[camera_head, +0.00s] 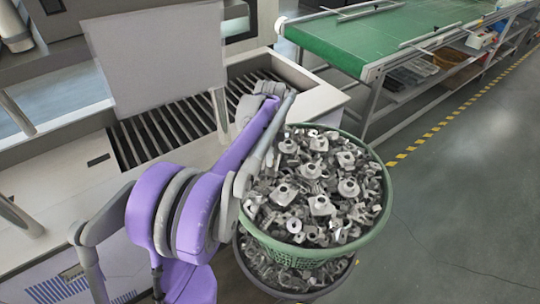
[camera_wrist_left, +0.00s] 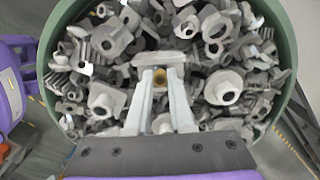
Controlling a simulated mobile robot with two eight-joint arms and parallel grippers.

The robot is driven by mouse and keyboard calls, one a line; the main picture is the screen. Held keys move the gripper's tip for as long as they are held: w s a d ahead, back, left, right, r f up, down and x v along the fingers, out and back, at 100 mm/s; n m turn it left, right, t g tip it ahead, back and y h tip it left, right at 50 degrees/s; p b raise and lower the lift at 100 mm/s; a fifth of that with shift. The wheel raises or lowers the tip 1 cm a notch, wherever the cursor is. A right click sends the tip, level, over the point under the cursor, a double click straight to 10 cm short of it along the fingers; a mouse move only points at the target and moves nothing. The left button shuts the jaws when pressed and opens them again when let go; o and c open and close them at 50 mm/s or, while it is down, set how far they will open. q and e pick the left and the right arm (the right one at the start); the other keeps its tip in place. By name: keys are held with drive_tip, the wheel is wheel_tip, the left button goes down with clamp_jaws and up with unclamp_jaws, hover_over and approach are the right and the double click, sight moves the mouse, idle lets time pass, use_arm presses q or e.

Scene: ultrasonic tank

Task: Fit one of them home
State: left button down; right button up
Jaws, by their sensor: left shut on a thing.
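Many grey cast metal parts (camera_head: 322,205), with bosses and holes, lie heaped in a green basket (camera_head: 376,222). In the left wrist view the heap (camera_wrist_left: 225,88) fills most of the picture inside the green rim (camera_wrist_left: 47,65). My left gripper (camera_head: 275,90) is at the end of the purple arm, which passes left of the basket in the head view. In the left wrist view its pale fingers (camera_wrist_left: 161,76) are shut on a grey metal part (camera_wrist_left: 160,60), seen against the heap. The held part blends with those behind it, so its full shape is unclear. My right gripper is not in view.
A darker second basket (camera_head: 262,268) of parts sits below the green one. A light machine with a slatted bed (camera_head: 150,135) and an upright grey panel (camera_head: 158,62) stands at the left. A green-topped conveyor table (camera_head: 385,35) stands behind. The floor (camera_head: 470,180) at the right is clear.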

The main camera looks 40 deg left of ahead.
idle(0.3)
use_arm(q)
drive_tip(key=c, duration=0.7)
unclamp_jaws()
wheel_tip(320, 180, up, 11)
drive_tip(key=shift+f+p, duration=0.15)
drive_tip(key=shift+p, duration=0.15)
